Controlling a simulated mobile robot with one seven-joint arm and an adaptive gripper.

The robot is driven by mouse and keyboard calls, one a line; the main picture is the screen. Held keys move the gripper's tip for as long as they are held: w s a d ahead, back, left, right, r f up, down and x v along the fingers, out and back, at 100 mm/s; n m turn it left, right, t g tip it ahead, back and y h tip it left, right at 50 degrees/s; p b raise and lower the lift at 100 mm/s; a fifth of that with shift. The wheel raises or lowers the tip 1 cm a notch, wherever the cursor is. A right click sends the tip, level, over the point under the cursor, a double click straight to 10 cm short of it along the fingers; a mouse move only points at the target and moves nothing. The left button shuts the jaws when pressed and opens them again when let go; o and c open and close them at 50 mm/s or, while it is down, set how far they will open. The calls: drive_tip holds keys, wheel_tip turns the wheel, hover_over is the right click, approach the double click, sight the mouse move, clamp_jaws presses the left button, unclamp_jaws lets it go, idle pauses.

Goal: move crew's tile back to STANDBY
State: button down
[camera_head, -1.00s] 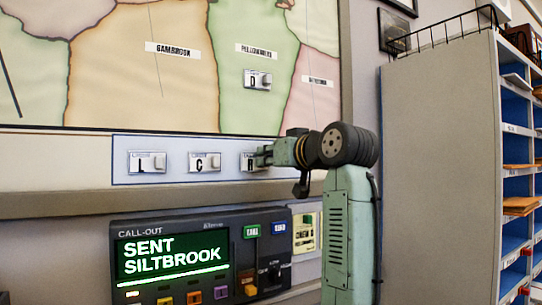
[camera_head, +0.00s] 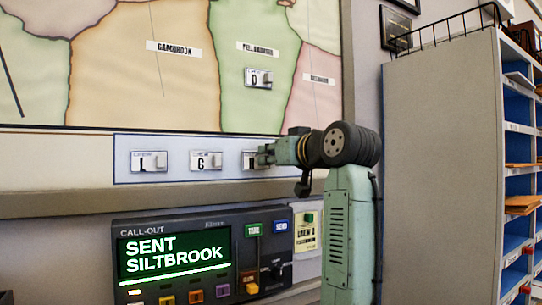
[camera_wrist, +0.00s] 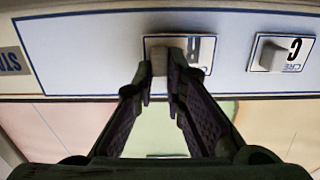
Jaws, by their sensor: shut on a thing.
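My gripper (camera_head: 262,157) is shut on the raised knob of a white tile, the R tile (camera_head: 246,163), at the right end of the pale blue-outlined strip (camera_head: 178,175) under the map. In the wrist view my fingertips (camera_wrist: 160,68) close around the grey knob, and the R tile (camera_wrist: 205,50) lies flat against the strip, its letter partly covered. The L tile (camera_head: 148,162) and the C tile (camera_head: 206,161) sit to its left on the strip. The D tile (camera_head: 258,78) is on the green map area.
A call-out console (camera_head: 200,255) reading "SENT SILTBROOK" stands below the strip, with a small card (camera_head: 307,230) beside it. A grey cabinet (camera_head: 445,170) with blue pigeonholes is at right. The map above the strip is mostly free.

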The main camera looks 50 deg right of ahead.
drive_tip(key=shift+w+d, duration=0.1)
drive_tip(key=shift+w, duration=0.25)
idle(0.3)
drive_tip(key=c, duration=1.6)
unclamp_jaws()
drive_tip(key=shift+o, duration=0.2)
drive_tip(key=shift+s, duration=0.1)
drive_tip(key=v, duration=1.2)
